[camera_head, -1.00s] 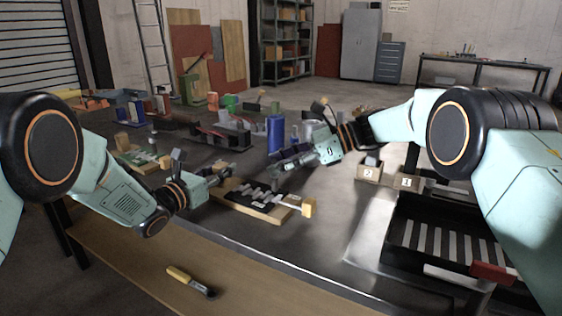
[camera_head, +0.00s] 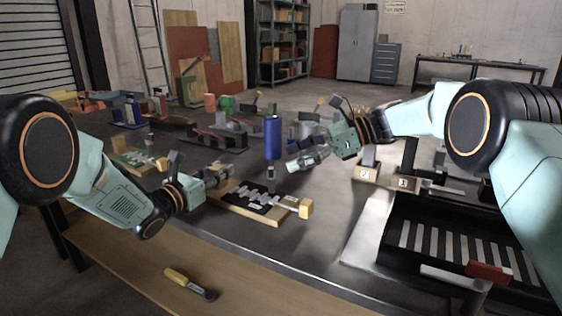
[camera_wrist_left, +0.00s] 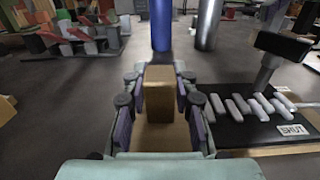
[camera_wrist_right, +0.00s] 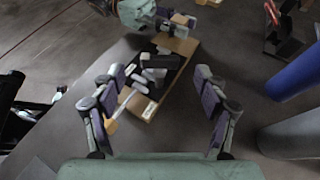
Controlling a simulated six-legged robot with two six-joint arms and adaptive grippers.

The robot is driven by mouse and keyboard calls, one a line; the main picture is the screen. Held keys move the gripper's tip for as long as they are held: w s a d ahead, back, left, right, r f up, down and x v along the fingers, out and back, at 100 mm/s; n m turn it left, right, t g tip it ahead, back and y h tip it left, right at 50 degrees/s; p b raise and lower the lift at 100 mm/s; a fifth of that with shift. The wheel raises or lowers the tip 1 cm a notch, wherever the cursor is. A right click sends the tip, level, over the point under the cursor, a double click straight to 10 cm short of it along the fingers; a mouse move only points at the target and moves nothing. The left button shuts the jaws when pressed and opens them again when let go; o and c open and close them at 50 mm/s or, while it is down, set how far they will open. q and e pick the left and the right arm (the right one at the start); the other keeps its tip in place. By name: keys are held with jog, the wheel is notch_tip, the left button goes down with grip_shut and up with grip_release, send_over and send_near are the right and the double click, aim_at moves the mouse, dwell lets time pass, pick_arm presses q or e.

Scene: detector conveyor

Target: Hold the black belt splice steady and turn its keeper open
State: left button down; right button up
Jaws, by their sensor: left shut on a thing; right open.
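The black belt splice (camera_head: 238,196) with pale slats lies on a wooden board (camera_head: 262,215). It also shows in the left wrist view (camera_wrist_left: 235,130), with a label reading SHUT. A grey upright lever with a black top, apparently the keeper (camera_wrist_left: 268,62), stands over the splice there. My left gripper (camera_head: 222,174) is shut on a wooden block (camera_wrist_left: 160,92) beside the splice. My right gripper (camera_head: 303,163) is open and empty, above and right of the splice. In the right wrist view, the board and splice (camera_wrist_right: 158,75) lie below and between its spread fingers (camera_wrist_right: 160,82).
A blue cylinder (camera_head: 273,138) stands just behind the splice. Two numbered boxes (camera_head: 385,178) and a black tray (camera_head: 400,262) with pale strips sit to the right. A yellow-handled tool (camera_head: 188,283) lies on the front ledge. Bare table lies between board and tray.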

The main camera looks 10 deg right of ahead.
aim_at(272, 164)
jog(key=w+v, duration=0.1)
jog(key=v, duration=0.6)
jog(key=shift+s+d, duration=0.25)
jog(key=shift+s, duration=0.25)
jog(key=x, duration=1.2)
jog(key=shift+c, duration=0.3)
jog(key=c, duration=1.1)
jog(key=shift+w, duration=0.1)
jog(key=shift+w+r+n+g, duration=0.1)
jog(key=shift+w+n+g, duration=0.2)
jog(key=shift+n, duration=0.1)
jog(key=shift+s+n+g, duration=0.35)
jog(key=shift+n+g, duration=0.05)
jog(key=shift+g, duration=0.2)
